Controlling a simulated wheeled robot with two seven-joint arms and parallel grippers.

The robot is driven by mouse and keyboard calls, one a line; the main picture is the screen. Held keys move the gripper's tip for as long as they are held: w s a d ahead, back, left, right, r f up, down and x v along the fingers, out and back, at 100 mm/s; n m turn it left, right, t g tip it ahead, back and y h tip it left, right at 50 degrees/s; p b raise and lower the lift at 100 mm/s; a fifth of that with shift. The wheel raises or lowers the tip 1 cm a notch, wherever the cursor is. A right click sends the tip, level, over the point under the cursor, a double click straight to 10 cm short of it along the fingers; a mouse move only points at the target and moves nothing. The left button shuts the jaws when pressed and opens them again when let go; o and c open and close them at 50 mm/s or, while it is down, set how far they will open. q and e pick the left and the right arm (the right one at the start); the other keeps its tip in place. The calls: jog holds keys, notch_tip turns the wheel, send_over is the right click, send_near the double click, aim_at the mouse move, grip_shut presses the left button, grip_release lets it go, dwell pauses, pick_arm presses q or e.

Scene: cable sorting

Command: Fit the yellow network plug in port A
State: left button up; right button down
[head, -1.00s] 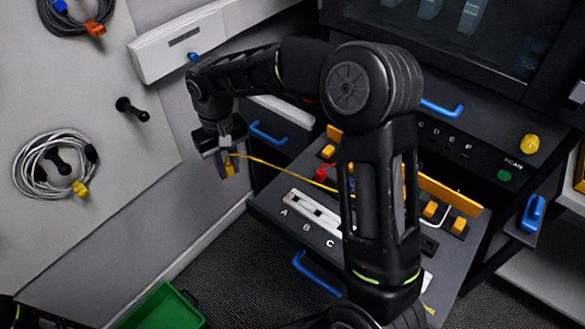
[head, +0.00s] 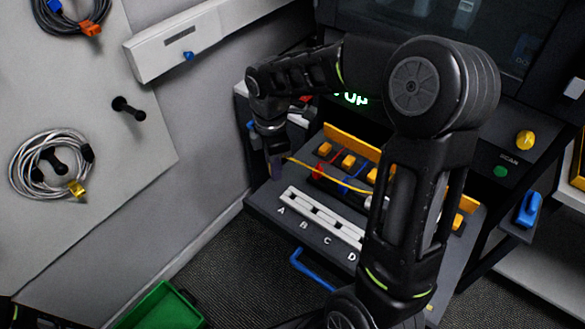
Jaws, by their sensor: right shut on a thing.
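My right gripper (head: 275,172) is shut at the left end of the yellow cable (head: 343,183), just above the back left of the tray. The yellow plug itself is mostly hidden by the fingers, and I cannot make it out clearly. The pale port strip (head: 319,217) lies on the dark tray, with labels A, B, C and D along its front. Port A (head: 291,195) is at its left end, just in front and to the right of the gripper; the two look apart. My left gripper is not in view.
An orange bar (head: 352,141), several orange blocks and a red plug (head: 318,171) sit behind the strip. My right arm covers the tray's right part. A white coiled cable with a yellow end (head: 76,188) hangs on the wall panel. A green bin (head: 160,307) stands below.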

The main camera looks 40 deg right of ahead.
jog(key=s+d+n, duration=0.1)
jog(key=n, duration=0.1)
jog(key=s+d+n, duration=0.1)
jog(key=n, duration=0.1)
jog(key=s+d+n, duration=0.1)
jog(key=n, duration=0.1)
jog(key=shift+s+f, duration=0.1)
jog(key=shift+s, duration=0.15)
jog(key=shift+f, duration=0.15)
jog(key=shift+a+f+b, duration=0.1)
jog(key=shift+f+b, duration=1.8)
jog(key=shift+f, duration=0.1)
jog(key=shift+p, duration=0.35)
jog(key=shift+f+b, duration=0.75)
jog(key=shift+f, duration=0.75)
dwell(1.9)
dwell(0.3)
jog(key=c, duration=1.2)
grip_release()
jog(key=shift+o, duration=0.6)
